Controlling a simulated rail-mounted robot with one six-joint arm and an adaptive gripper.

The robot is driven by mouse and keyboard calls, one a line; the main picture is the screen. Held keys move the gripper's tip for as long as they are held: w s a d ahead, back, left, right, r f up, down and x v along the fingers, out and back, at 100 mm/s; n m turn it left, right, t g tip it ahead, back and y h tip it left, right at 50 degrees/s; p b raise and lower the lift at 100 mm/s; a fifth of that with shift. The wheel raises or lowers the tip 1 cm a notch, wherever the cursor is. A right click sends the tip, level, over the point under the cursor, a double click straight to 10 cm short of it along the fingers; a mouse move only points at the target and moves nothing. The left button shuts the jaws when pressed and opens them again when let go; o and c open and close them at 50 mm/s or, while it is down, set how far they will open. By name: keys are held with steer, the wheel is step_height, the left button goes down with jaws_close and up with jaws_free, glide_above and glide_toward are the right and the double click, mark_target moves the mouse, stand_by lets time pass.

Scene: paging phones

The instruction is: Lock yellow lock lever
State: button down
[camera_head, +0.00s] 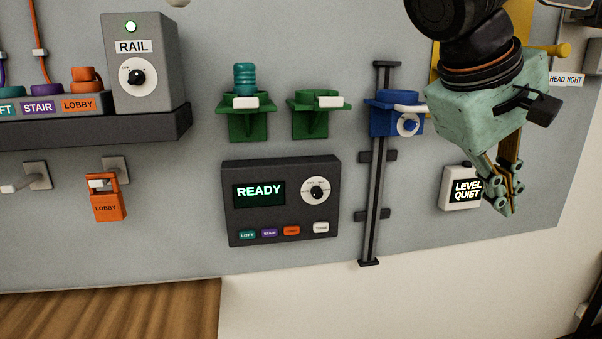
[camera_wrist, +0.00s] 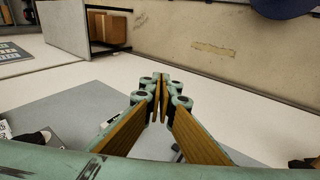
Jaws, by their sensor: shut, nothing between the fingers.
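A yellow piece with a rounded bar (camera_head: 556,50) shows at the upper right of the head view, largely hidden behind my wrist. It may be the yellow lock lever; its full shape and position cannot be told. My gripper (camera_head: 511,205) is shut and empty, with its fingers pointing down, below the yellow piece and just right of the LEVEL QUIET sign. In the wrist view my gripper (camera_wrist: 161,88) shows its fingertips together with nothing between them. The yellow piece does not show in the wrist view.
A blue bracket (camera_head: 384,122) with a white handle and dial sits on a dark vertical rail (camera_head: 372,190) left of my gripper. The LEVEL QUIET sign (camera_head: 462,189) is close to my fingers. Green holders (camera_head: 318,120) and a READY panel (camera_head: 280,215) are farther left.

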steer(key=s+a+f+y, duration=0.2)
steer(key=s+a+f, duration=0.2)
steer(key=s, duration=0.2)
steer(key=s+a+f+m+y, duration=0.1)
steer(key=s+a+f+y, duration=0.1)
steer(key=s+a+f, duration=0.2)
steer(key=s+a+f+m+t+y+b, duration=0.1)
steer(key=s+a+f+y, duration=0.1)
steer(key=s, duration=0.7)
steer(key=shift+s+a+f, duration=0.25)
steer(key=shift+a+f, duration=0.65)
steer(key=shift+f, duration=0.15)
